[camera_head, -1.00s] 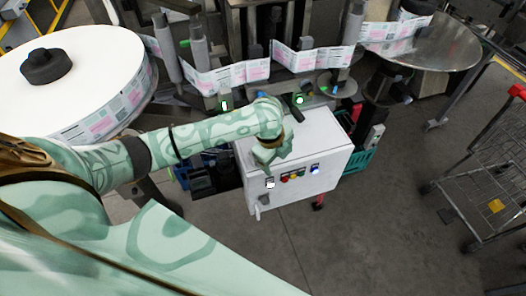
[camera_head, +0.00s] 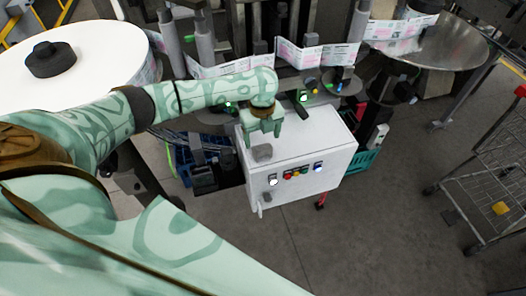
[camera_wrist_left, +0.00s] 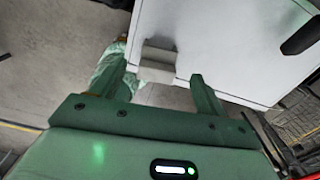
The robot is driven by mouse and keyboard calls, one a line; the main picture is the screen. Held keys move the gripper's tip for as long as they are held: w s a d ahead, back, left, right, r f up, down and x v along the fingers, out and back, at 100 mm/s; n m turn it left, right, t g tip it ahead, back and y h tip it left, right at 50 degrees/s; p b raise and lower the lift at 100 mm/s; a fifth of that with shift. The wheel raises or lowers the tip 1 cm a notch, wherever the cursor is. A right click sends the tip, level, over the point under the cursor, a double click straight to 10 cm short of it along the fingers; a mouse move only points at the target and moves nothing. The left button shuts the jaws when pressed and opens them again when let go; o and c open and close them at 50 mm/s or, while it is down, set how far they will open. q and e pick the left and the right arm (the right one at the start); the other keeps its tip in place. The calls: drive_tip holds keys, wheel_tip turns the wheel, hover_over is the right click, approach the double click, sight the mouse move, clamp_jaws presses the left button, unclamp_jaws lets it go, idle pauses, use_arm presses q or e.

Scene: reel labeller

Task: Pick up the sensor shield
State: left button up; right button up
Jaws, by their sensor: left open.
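The sensor shield appears to be the small grey block (camera_head: 262,153) on top of the white cabinet (camera_head: 318,140), near its front left edge. In the left wrist view the grey block (camera_wrist_left: 158,55) lies ahead, roughly between the fingers and at the cabinet's edge. My left gripper (camera_head: 263,135) points down just behind the block in the head view. Its fingers are apart with nothing between them; they also show in the left wrist view (camera_wrist_left: 156,72). Whether the fingertips touch the block cannot be told. My right gripper is not in view.
A dark part with a green light (camera_head: 299,102) stands by the cabinet's back edge. Buttons (camera_head: 295,173) line its front. A large label reel (camera_head: 95,75) is at left, a metal disc (camera_head: 440,45) at back right and a wire cart (camera_head: 490,175) at right. The front floor is clear.

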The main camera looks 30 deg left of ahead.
sight(263, 146)
use_arm(q)
drive_tip(key=f, duration=0.3)
drive_tip(key=f+b, duration=0.1)
drive_tip(key=f, duration=0.1)
drive_tip(key=shift+s+d+f, duration=0.15)
drive_tip(key=shift+s+d, duration=0.2)
drive_tip(key=c, duration=1.2)
